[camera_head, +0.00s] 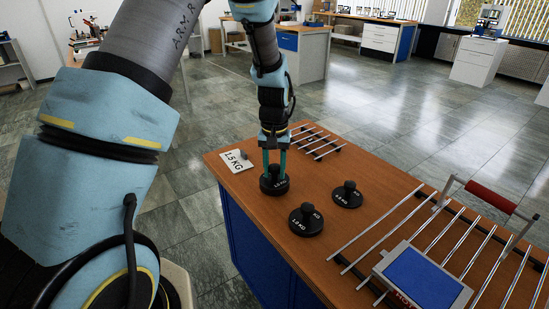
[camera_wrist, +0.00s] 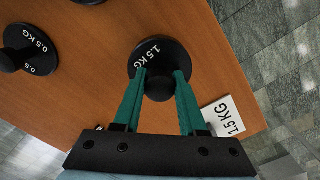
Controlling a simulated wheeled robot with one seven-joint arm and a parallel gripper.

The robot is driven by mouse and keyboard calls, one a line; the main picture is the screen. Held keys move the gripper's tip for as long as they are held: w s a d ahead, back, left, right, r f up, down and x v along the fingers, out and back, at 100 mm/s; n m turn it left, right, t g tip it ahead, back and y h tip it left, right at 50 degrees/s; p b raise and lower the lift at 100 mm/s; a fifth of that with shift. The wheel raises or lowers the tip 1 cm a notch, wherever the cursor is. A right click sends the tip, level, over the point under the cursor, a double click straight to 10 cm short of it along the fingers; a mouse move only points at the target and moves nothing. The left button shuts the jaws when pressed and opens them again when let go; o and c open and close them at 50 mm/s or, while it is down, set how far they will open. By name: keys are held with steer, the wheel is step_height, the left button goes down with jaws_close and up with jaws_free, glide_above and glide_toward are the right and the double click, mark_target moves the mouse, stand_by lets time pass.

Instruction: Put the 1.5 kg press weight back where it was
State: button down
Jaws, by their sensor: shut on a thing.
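The black 1.5 kg press weight (camera_head: 274,187) is at the far left end of the wooden table. In the wrist view the weight (camera_wrist: 165,50) shows its white 1.5 KG label. My gripper (camera_head: 275,168) points down with its green fingers shut around the weight's knob; the fingers also show in the wrist view (camera_wrist: 160,76). Whether the base touches the tabletop or hangs slightly above it, I cannot tell. A white 1.5 KG card (camera_head: 236,161) lies on the table beside the weight, and shows in the wrist view (camera_wrist: 228,116).
The 1.0 kg weight (camera_head: 306,220) and the 0.5 kg weight (camera_head: 347,195) stand on the table (camera_head: 315,180) nearby. A small rod rack (camera_head: 318,142) lies behind my gripper. A larger rod rack with a blue-topped press (camera_head: 422,277) and red handle fills the right.

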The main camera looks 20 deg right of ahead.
mark_target(275, 166)
steer(key=shift+f, duration=0.4)
steer(key=shift+f, duration=0.1)
steer(key=shift+c, duration=2.3)
jaws_free()
steer(key=shift+f, duration=0.1)
step_height(275, 166, up, 12)
steer(key=b, duration=0.2)
steer(key=s+a+n, duration=0.2)
steer(key=s+a, duration=0.1)
steer(key=a, duration=1.1)
steer(key=s+a+n+t, duration=0.1)
steer(key=s+a, duration=0.3)
steer(key=a, duration=1)
steer(key=shift+s+a+f+n+t, duration=0.15)
steer(key=shift+s+a+n+t, duration=0.2)
steer(key=shift+n, duration=0.45)
